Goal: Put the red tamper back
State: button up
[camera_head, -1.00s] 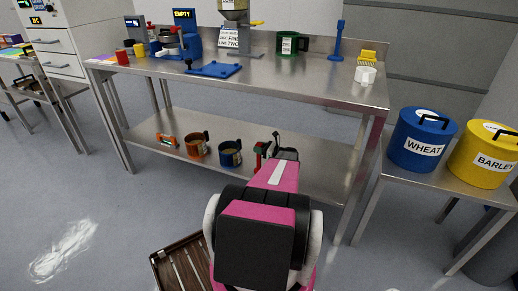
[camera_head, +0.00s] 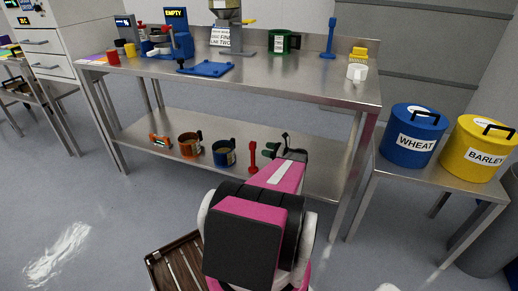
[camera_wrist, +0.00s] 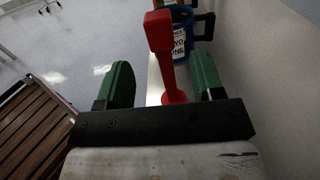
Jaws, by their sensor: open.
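The red tamper (camera_head: 252,158) stands upright on the lower shelf (camera_head: 135,134) of the steel table, right of the blue mug. In the wrist view the red tamper (camera_wrist: 160,50) shows between and beyond the two green finger pads, with a gap on both sides. My gripper (camera_wrist: 163,80) is open and empty. In the head view my gripper (camera_head: 277,149) is just right of the tamper, its fingers partly hidden by my own arm.
An orange mug (camera_head: 189,146) and a blue mug (camera_head: 223,154) stand left of the tamper, with an orange tool (camera_head: 160,141) farther left. The tabletop (camera_head: 280,70) is above the shelf. A brown slatted crate (camera_head: 160,262) is at the lower left.

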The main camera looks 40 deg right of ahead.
jog(key=shift+v, duration=1.75)
